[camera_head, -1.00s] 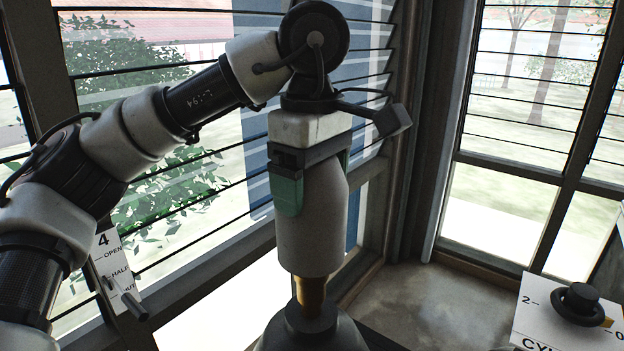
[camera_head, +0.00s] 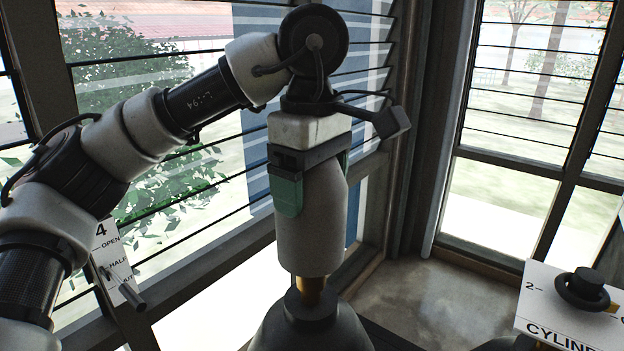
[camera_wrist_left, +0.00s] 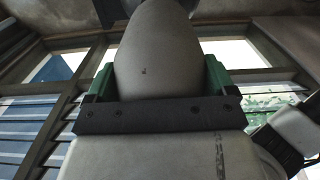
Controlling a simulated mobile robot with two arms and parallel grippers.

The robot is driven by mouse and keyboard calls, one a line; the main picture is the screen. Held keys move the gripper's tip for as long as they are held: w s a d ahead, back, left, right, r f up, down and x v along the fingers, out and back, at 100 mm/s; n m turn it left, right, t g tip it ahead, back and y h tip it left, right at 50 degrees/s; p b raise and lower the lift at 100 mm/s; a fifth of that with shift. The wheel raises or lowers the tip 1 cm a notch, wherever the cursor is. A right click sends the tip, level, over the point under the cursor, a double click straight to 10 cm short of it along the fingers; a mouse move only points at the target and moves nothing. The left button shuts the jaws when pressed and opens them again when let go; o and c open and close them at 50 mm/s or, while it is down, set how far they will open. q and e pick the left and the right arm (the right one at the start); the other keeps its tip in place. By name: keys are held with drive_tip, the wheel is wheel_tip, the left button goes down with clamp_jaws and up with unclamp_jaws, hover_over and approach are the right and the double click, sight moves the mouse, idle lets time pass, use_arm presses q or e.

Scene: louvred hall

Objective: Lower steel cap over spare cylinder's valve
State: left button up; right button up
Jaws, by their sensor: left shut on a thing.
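My left gripper (camera_head: 318,188) is shut on the pale grey steel cap (camera_head: 312,240), with a green finger on either side of it. The cap is upright above the dark spare cylinder (camera_head: 280,329). A short brassy length of the valve (camera_head: 312,289) shows between the cap's lower rim and the cylinder's neck; the upper part of the valve is hidden, apparently inside the cap. In the left wrist view the cap (camera_wrist_left: 150,70) fills the space between the green fingers. My right gripper is not in view.
A white panel lettered "CYLIN" (camera_head: 545,310) with a black knob (camera_head: 585,288) stands at the lower right. A lever plate marked 4, open and half (camera_head: 107,240), is at the left. Louvred windows (camera_head: 520,120) stand behind; bare floor (camera_head: 440,300) lies between.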

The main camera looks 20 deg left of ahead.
sight(312, 236)
use_arm(q)
drive_tip(key=shift+f+b, duration=3.1)
drive_tip(key=shift+f, duration=0.95)
drive_tip(key=o, duration=1.8)
drive_tip(key=shift+o, duration=0.2)
drive_tip(key=shift+r, duration=0.1)
wheel_tip(312, 236, up, 7)
drive_tip(key=p, duration=0.7)
